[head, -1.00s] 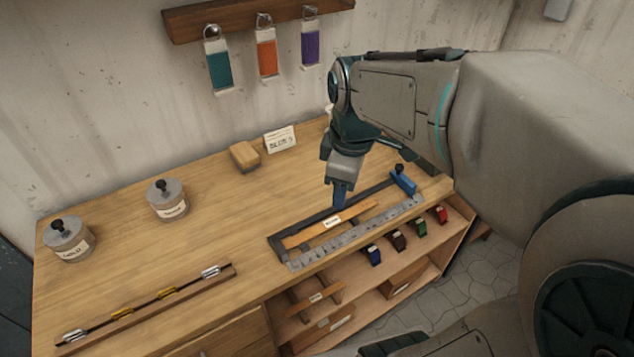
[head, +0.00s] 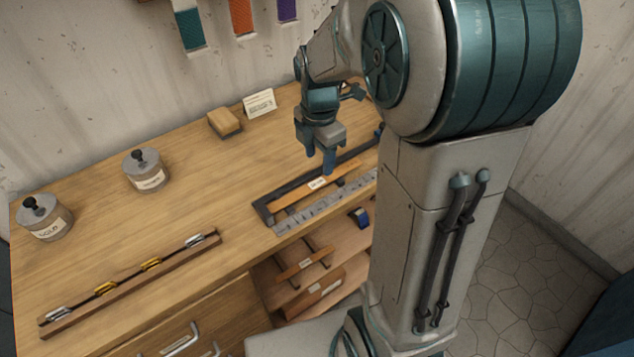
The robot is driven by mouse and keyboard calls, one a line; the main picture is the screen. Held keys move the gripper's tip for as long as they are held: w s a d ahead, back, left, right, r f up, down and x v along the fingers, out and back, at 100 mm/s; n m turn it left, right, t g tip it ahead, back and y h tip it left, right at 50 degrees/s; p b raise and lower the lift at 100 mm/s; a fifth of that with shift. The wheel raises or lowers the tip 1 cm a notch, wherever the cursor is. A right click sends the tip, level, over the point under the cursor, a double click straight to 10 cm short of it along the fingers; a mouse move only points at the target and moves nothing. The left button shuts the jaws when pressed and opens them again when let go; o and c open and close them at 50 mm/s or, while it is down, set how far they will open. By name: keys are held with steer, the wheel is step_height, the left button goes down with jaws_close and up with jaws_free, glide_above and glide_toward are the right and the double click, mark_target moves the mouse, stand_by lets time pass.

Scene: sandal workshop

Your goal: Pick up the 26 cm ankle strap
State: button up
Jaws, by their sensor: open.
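A tan strap (head: 292,198) with a small white label lies in a dark measuring frame (head: 263,212) on the workbench, beside a grey marked scale (head: 305,212). The label is too small to read. My gripper (head: 322,165) is open and points down over the strap's right part; I cannot tell whether its fingers touch the strap. A second orange-tan strap (head: 290,272) with a label lies across dark supports on the shelf below.
A wooden block (head: 224,123) and a sign card (head: 259,104) stand at the back. Two lidded jars (head: 147,176) (head: 45,224) stand at the left. A rail with clips (head: 130,290) lies along the front left. Coloured straps (head: 240,15) hang on the wall. The bench's middle is clear.

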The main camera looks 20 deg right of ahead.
mark_target(319, 182)
steer(key=shift+w+f+p, duration=0.1)
steer(key=shift+f+p, duration=0.25)
steer(key=shift+f, duration=2.95)
jaws_close()
